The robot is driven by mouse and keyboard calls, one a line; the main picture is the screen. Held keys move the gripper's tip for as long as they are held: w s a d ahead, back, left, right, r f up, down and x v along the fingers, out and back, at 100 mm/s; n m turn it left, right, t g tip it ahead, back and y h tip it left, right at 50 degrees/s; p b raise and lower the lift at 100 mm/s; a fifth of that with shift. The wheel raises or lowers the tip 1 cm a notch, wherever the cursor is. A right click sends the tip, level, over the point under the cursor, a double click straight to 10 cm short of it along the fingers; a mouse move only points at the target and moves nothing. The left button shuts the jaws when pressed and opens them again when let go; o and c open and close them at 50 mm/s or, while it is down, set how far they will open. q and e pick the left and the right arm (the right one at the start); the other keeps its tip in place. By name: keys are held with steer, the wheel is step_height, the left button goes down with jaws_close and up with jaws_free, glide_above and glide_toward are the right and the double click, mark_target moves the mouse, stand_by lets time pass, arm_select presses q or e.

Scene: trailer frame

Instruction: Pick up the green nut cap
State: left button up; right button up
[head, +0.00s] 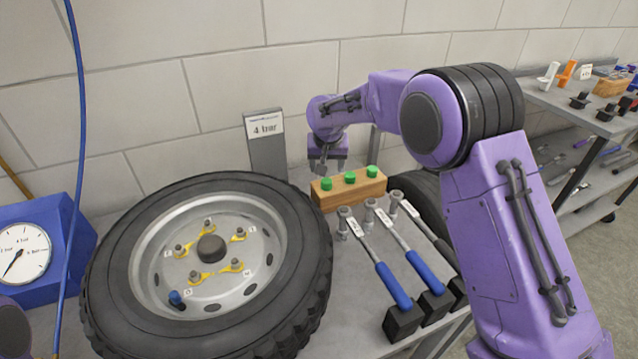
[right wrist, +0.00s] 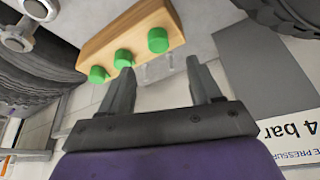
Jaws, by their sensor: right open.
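Three green nut caps stand in a row on a wooden block (head: 348,192): a left cap (head: 327,184), a middle cap (head: 350,177) and a right cap (head: 372,171). In the right wrist view the caps (right wrist: 98,75), (right wrist: 123,58) and (right wrist: 158,40) sit along the edge of the block. My right gripper (head: 328,166) is just behind and above the left part of the block. In the right wrist view its two fingers (right wrist: 160,78) are spread, with nothing between them, and apart from the caps. My left gripper is not in view.
A large wheel (head: 110,250) lies left of the block. Torque wrenches with blue handles (head: 394,285) lie in front of it. A "4 bar" sign (head: 265,127) stands behind the wheel, close to my right gripper. A blue gauge box (head: 68,235) is at far left.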

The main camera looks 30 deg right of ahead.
mark_target(327, 180)
steer(key=x, duration=0.8)
steer(key=shift+d+f+p, duration=0.1)
steer(key=shift+f+p, duration=0.1)
steer(key=shift+p, duration=0.2)
steer(key=c, duration=1.1)
